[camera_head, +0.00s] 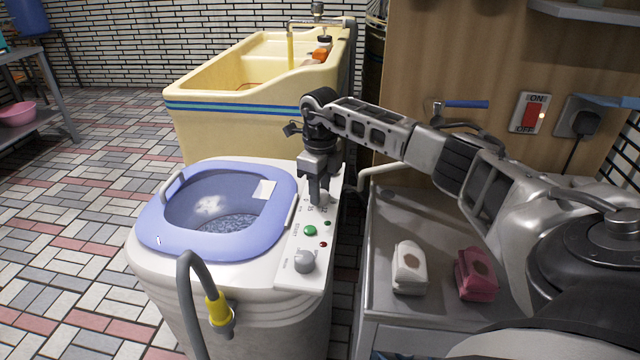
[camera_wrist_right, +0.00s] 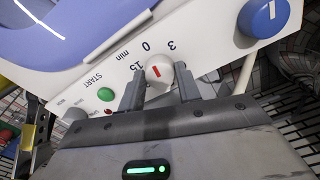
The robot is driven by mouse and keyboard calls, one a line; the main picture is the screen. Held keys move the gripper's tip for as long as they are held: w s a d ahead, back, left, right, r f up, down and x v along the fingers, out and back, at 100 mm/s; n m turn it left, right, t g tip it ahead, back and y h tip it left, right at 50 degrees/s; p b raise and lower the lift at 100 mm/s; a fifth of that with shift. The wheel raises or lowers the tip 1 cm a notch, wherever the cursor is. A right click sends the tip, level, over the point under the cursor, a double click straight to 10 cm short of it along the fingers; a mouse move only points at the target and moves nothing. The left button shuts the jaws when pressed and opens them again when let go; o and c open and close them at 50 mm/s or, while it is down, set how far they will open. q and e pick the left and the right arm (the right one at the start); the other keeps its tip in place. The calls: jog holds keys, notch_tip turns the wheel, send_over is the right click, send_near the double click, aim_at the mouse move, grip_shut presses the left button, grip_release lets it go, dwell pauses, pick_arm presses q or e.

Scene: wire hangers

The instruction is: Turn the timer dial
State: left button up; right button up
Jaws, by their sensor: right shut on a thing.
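The timer dial (camera_wrist_right: 158,72) is a small round white knob with a red mark, on the washer's white control panel (camera_wrist_right: 215,48). The printed figures 0, 3 and 15 and the word "min" stand around it. In the wrist view my right gripper (camera_wrist_right: 160,80) has one finger on each side of the dial and is shut on it. In the head view the right gripper (camera_head: 319,192) points down at the panel and mostly hides the dial. My left gripper is not in view.
The panel also carries a green start button (camera_head: 310,230), a grey knob (camera_head: 304,261) and a blue knob (camera_wrist_right: 262,18). The washer's blue-rimmed tub (camera_head: 160,241) is open on the left. A yellow basin (camera_head: 235,127) stands behind. White (camera_head: 408,270) and pink (camera_head: 477,275) items lie on the right-hand counter.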

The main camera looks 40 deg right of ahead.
jog(key=m+p, duration=0.4)
jog(key=m, duration=0.1)
jog(key=shift+r, duration=0.2)
jog(key=shift+m+p, duration=0.4)
jog(key=shift+m, duration=0.2)
jog(key=shift+m+p, duration=0.5)
jog(key=shift+m, duration=0.3)
jog(key=shift+f+m+p, duration=0.1)
jog(key=shift+m+p, duration=0.45)
jog(key=shift+m, duration=0.25)
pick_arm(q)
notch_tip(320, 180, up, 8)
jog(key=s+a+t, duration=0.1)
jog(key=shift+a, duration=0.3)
pick_arm(e)
jog(key=shift+m, duration=0.4)
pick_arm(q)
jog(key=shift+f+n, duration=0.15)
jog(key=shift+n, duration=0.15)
pick_arm(e)
jog(key=o, duration=1)
jog(key=shift+f, duration=0.1)
